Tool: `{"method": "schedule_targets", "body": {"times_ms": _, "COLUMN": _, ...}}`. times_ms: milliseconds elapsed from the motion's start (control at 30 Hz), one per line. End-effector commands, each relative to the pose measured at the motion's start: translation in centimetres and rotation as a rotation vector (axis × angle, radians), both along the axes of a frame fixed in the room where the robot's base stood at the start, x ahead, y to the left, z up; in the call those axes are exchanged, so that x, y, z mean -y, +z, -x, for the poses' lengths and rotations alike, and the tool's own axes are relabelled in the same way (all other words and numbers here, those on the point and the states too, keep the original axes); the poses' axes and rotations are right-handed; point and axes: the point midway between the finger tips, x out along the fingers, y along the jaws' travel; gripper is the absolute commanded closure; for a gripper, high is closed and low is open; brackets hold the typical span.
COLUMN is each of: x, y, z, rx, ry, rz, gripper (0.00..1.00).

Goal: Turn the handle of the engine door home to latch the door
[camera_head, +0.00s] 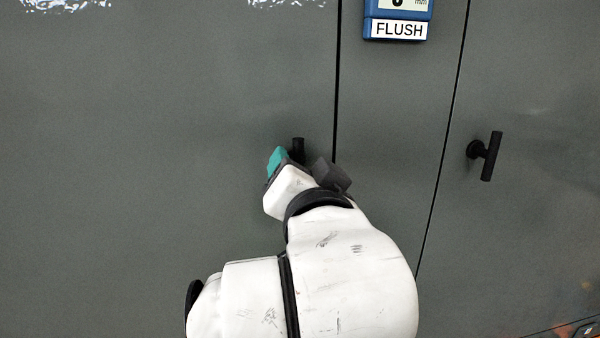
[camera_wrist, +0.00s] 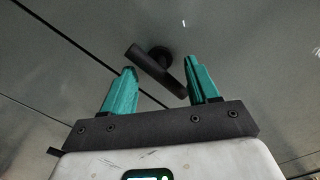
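The black bar handle (camera_head: 298,146) sits on a grey door panel (camera_head: 150,170), left of a dark vertical seam. My white arm and gripper cover most of it in the head view. In the wrist view the handle (camera_wrist: 152,66) is a short bar on a round boss, lying slanted from upper left to lower right. My gripper (camera_wrist: 161,68) has its two teal fingers apart, with the bar between and just beyond the tips. The bar's lower right end is close to the right finger; I cannot tell whether they touch. One teal finger of my gripper (camera_head: 280,157) shows in the head view.
A blue gauge (camera_head: 397,28) above reads "FLUSH"; its number is cut off by the frame edge. Another black handle (camera_head: 487,155), near upright, is on the panel at right. Panel faces around the arm are flat and clear.

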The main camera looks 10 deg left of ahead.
Motion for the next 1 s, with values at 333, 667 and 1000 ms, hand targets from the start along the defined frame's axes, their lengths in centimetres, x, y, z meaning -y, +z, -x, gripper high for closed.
{"method": "schedule_targets", "body": {"times_ms": 333, "x": 0.1, "y": 0.0, "z": 0.4, "rx": 0.002, "ry": -0.001, "rz": 0.003, "gripper": 0.37}}
{"method": "schedule_targets", "body": {"times_ms": 667, "x": 1.6, "y": -0.2, "z": 5.6, "rx": 0.004, "ry": 0.001, "rz": 0.001, "gripper": 0.37}}
{"method": "schedule_targets", "body": {"times_ms": 1000, "x": 2.8, "y": 0.0, "z": 10.0, "rx": 0.001, "ry": 0.001, "rz": 0.002, "gripper": 0.37}}
